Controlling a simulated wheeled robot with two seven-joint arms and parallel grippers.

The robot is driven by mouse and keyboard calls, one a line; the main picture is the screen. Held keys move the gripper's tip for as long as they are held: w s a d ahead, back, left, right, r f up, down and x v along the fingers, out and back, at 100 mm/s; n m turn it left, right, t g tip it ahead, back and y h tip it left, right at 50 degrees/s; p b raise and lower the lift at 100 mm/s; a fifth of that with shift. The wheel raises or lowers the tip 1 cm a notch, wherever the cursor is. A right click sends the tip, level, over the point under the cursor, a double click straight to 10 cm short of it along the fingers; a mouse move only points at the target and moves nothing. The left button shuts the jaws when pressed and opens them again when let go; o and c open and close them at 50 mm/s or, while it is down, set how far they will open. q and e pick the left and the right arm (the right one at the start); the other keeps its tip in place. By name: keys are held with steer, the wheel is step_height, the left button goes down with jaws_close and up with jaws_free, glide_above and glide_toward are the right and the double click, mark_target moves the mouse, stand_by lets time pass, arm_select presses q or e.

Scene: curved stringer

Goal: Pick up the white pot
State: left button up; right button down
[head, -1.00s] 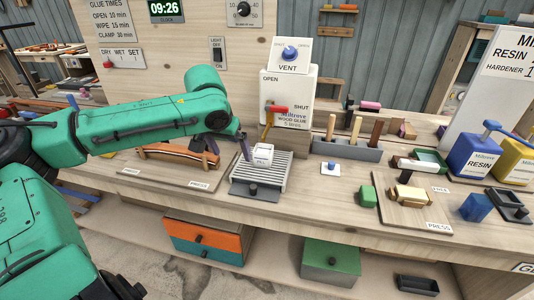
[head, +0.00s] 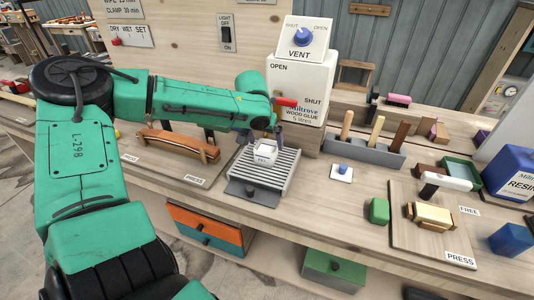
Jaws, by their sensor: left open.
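The small white pot (head: 265,154) stands upright on the ribbed metal drip tray (head: 286,178), below the white glue dispenser (head: 298,88). My left gripper (head: 264,137) comes in from the left, just behind and above the pot. Its dark fingers are partly hidden by the pot and by my own arm, and I cannot tell whether they touch the pot. The jaws are open. My right gripper is not in view.
The dispenser's red lever (head: 286,102) is close beside my left wrist. A curved wooden stringer (head: 178,145) lies on a board at left. A tool block (head: 361,150) and a white pad with a blue knob (head: 342,172) stand at right.

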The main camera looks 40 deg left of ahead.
mark_target(266, 145)
arm_select(q)
steer(key=x, duration=0.2)
steer(key=shift+f, duration=0.4)
steer(key=shift+w+a+f, duration=0.1)
steer(key=shift+w+f, duration=0.1)
steer(key=shift+f, duration=0.05)
steer(key=c, duration=1.5)
steer(key=shift+o, duration=0.2)
steer(key=shift+r, duration=0.1)
